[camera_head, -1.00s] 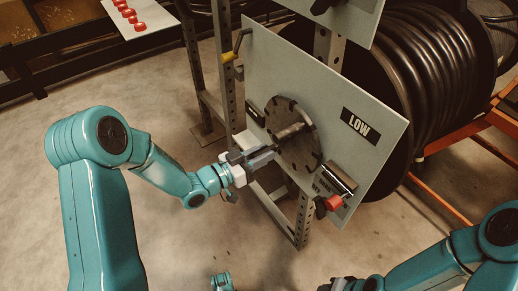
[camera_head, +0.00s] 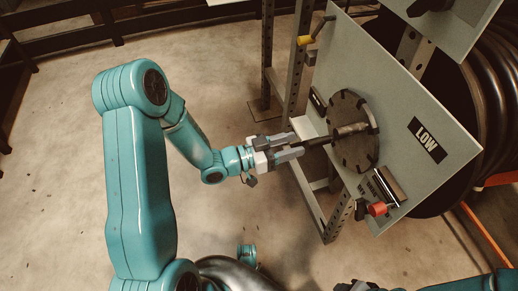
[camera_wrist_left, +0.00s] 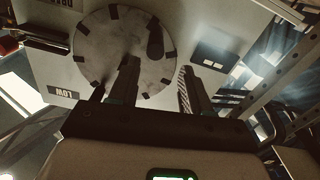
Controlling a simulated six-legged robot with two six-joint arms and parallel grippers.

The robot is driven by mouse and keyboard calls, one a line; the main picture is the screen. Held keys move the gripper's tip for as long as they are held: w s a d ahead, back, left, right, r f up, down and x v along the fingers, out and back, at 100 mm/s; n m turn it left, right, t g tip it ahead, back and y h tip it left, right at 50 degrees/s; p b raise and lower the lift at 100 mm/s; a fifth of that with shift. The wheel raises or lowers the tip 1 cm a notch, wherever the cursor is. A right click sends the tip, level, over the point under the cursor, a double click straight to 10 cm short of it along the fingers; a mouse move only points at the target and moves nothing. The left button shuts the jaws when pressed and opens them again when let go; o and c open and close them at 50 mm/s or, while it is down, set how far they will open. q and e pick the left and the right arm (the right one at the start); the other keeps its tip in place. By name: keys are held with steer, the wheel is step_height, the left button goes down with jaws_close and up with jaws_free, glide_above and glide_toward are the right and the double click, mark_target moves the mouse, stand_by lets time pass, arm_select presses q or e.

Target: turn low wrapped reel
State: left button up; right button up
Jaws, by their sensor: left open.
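The low reel (camera_head: 497,85) is a black hose-wound drum behind a grey panel (camera_head: 345,60) labelled LOW (camera_head: 427,138). A dark notched disc (camera_head: 350,155) stands on the panel's front, with a grip bar (camera_head: 350,130) sticking out towards my left gripper (camera_head: 302,147). This gripper is open, its fingertips pointing at the disc around the bar's outer end; contact cannot be told. In the left wrist view the disc (camera_wrist_left: 95,45) fills the top, and the two fingers (camera_wrist_left: 158,75) stand apart before it. Only dark parts of my right gripper (camera_head: 358,286) show at the bottom edge.
A red knob (camera_head: 377,209) sits low on the panel, and a yellow-ended lever (camera_head: 305,40) is at its upper left. A perforated steel post (camera_head: 297,75) and frame carry the panel. An orange frame (camera_head: 485,235) is at lower right. The floor (camera_head: 70,150) at left is clear.

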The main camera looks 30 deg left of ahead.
arm_select(q)
steer(key=p+v, duration=0.1)
steer(key=v, duration=0.8)
steer(key=shift+s, duration=0.1)
